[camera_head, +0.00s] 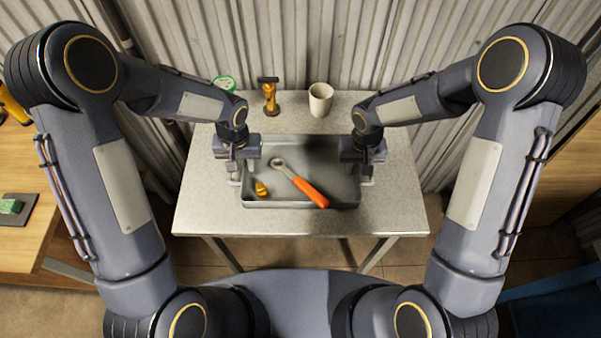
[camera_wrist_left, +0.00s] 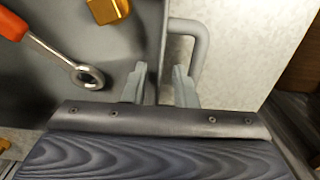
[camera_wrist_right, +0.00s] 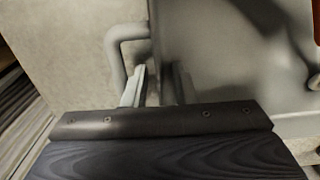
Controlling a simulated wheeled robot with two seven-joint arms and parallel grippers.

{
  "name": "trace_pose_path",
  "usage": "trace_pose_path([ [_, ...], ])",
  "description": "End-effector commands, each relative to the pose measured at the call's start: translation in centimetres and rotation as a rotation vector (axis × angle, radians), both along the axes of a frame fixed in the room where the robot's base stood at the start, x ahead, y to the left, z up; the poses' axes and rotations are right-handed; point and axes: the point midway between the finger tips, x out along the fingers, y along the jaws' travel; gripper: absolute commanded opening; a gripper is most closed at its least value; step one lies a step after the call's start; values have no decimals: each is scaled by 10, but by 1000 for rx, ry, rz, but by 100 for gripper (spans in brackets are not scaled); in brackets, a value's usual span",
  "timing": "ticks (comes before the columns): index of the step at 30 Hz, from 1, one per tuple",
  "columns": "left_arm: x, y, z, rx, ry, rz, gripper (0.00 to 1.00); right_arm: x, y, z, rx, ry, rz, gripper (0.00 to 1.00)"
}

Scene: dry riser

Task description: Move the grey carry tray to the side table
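The grey carry tray (camera_head: 300,204) sits on the speckled grey table (camera_head: 400,215), holding a wrench with an orange handle (camera_head: 308,190) and a small orange-yellow piece (camera_head: 261,188). My left gripper (camera_head: 241,172) is at the tray's left end, and my right gripper (camera_head: 367,174) is at its right end. In the left wrist view, the open fingers (camera_wrist_left: 160,85) stand on either side of the tray wall beside the loop handle (camera_wrist_left: 202,45). In the right wrist view, the open fingers (camera_wrist_right: 157,85) likewise straddle the wall beside the other handle (camera_wrist_right: 115,48). Which surface is the side table is unclear.
Behind the tray stand a beige mug (camera_head: 320,99), an orange-and-black tool (camera_head: 269,95) and a green-topped round item (camera_head: 224,84). A wooden table (camera_head: 25,235) is at the left, another wooden surface (camera_head: 565,160) at the right. A corrugated wall (camera_head: 290,40) closes the back.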

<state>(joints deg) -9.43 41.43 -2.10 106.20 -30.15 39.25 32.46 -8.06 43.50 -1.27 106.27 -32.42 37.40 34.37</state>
Motion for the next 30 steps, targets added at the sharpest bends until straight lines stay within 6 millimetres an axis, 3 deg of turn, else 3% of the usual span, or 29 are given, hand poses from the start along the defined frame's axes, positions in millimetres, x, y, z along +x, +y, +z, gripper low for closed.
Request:
trace_pose_path([
  [9, 1, 0, 50, -2, -4, 0, 25, 0, -1, 0, -1, 0, -1, 25],
  [17, 0, -1, 67, -2, -1, 0, 25, 1, -1, 4, -1, -2, -1, 25],
  [23, 0, -1, 67, -2, 0, 0, 25, 1, 0, 34, 1, -6, -1, 25],
  [30, 0, -1, 67, -2, 0, 0, 25, 2, 0, 86, 0, -7, -1, 25],
])
